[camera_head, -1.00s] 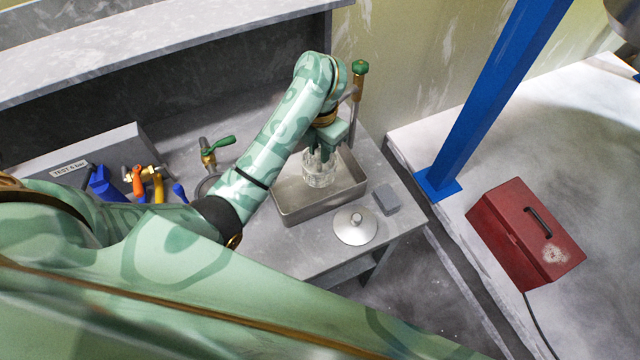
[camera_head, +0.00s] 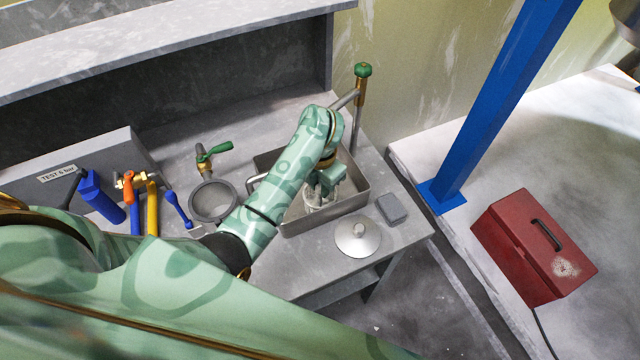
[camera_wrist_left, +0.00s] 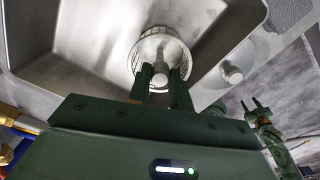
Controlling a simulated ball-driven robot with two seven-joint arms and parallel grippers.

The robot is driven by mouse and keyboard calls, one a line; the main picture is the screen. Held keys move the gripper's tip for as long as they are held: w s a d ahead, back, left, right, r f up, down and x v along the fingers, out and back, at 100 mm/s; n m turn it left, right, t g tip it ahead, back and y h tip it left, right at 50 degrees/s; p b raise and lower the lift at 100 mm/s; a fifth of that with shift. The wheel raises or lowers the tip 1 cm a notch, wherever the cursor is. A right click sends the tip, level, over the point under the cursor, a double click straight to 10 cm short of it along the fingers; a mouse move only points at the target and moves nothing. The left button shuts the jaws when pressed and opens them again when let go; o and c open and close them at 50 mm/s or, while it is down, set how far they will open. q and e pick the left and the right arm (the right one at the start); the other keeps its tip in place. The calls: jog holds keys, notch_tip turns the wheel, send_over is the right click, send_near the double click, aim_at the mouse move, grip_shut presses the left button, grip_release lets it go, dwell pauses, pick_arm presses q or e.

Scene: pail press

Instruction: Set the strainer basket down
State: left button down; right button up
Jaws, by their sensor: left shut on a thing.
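My left gripper (camera_head: 322,190) is shut on the strainer basket, a small pale metal basket (camera_head: 312,200) that is partly hidden by the gripper in the head view. In the left wrist view the ribbed, round basket (camera_wrist_left: 160,42) sits between the two dark fingers (camera_wrist_left: 160,85). The basket is over the front part of a rectangular metal basin (camera_head: 352,205). I cannot tell whether it touches the basin's floor. My right gripper (camera_wrist_left: 257,106) shows small in the left wrist view, its fingers apart and empty.
A round lid with a knob (camera_head: 358,238) and a grey block (camera_head: 391,208) lie beside the basin. A dark round bowl (camera_head: 213,201), a green-handled tap (camera_head: 210,152) and coloured tools (camera_head: 152,207) are to the left. A red toolbox (camera_head: 533,240) stands right.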

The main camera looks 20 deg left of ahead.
pick_arm(q)
jog(key=shift+f, duration=0.15)
jog(key=c, duration=1.3)
grip_release()
notch_tip(320, 180, up, 12)
jog(key=p, duration=0.4)
jog(key=shift+r+p, duration=0.2)
jog(key=shift+p, duration=0.1)
